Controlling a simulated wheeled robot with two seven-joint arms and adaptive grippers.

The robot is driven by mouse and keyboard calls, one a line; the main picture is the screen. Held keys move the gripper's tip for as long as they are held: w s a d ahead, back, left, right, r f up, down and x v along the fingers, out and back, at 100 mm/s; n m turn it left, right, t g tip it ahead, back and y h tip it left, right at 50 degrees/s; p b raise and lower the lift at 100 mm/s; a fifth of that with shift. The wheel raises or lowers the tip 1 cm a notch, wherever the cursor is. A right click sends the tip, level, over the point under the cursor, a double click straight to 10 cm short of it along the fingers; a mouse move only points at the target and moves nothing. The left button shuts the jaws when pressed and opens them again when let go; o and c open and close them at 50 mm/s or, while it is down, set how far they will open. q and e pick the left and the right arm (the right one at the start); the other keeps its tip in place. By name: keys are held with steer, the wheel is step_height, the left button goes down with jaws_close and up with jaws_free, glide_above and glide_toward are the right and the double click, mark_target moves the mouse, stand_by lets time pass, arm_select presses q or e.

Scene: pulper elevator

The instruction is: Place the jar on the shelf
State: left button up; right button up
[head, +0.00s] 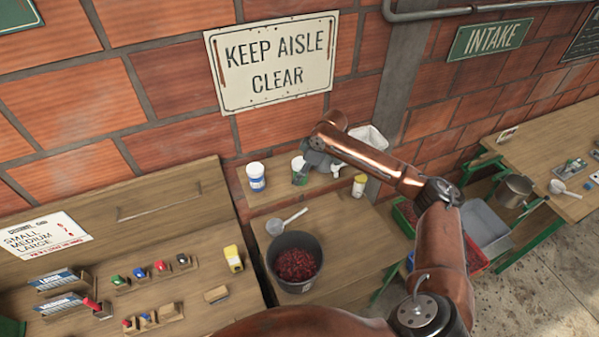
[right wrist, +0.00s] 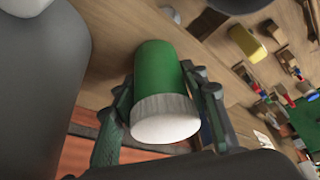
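The green jar (head: 299,177) with a white lid is upright at the wall shelf (head: 275,192); its base appears at the shelf board, though I cannot tell whether it bears weight there. My right gripper (head: 307,166) reaches it from the right. In the right wrist view the jar (right wrist: 158,70) sits between the two fingers of my right gripper (right wrist: 157,85), which close against its sides, with the white lid towards the camera. My left gripper is not in view.
A white jar with a blue label (head: 256,177) stands left on the shelf. A small yellow-labelled jar (head: 359,185) and a white object (head: 338,169) are to the right. Below are a pot of red berries (head: 295,262) and a scoop (head: 285,222). Shelf board between the jars is clear.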

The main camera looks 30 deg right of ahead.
steer(key=o, duration=0.3)
steer(key=shift+r, duration=0.15)
steer(key=b+v, duration=0.2)
steer(key=v, duration=1)
